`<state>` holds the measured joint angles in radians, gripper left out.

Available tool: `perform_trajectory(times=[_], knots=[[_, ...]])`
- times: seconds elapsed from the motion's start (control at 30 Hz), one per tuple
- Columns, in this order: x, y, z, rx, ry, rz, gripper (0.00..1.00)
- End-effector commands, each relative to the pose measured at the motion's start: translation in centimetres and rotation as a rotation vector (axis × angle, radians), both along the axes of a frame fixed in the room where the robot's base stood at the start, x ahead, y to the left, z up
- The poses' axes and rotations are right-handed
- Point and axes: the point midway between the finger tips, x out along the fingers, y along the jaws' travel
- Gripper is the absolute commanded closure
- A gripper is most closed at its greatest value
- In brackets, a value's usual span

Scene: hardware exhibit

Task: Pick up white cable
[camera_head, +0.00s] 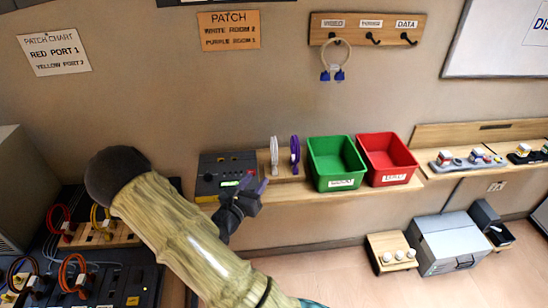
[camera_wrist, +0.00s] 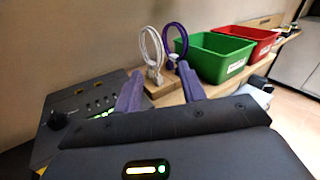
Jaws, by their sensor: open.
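The white cable (camera_head: 274,156) is a coiled loop standing upright on a small wooden block on the shelf. In the wrist view the white cable (camera_wrist: 153,50) stands ahead of the fingers, with its plug end low on the block. The purple cable (camera_head: 295,155) stands just to its right, and also shows in the wrist view (camera_wrist: 178,44). My gripper (camera_head: 255,188) is in front of the block and to the left, over the black device. In the wrist view its two purple-grey fingers (camera_wrist: 160,88) are apart with nothing between them, short of the white cable.
The black device (camera_head: 209,181) with knob and ports sits left of the cables. A green bin (camera_head: 335,185) and a red bin (camera_head: 392,180) stand to the right. Another cable (camera_head: 337,58) hangs from a wall hook rack. Several coloured cables (camera_head: 62,222) sit at lower left.

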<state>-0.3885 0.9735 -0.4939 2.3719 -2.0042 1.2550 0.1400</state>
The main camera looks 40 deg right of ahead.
Motion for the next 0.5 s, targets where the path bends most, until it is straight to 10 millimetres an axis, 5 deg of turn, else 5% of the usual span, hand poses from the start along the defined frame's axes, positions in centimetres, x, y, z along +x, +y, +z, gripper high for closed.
perform_trajectory(times=[0.27, 0.5], knots=[[0.1, -0.4, 0.1, 0.003, -0.002, -0.004, 0.59], [1.5, -3.5, 0.3, 0.002, -0.002, -0.008, 0.59]])
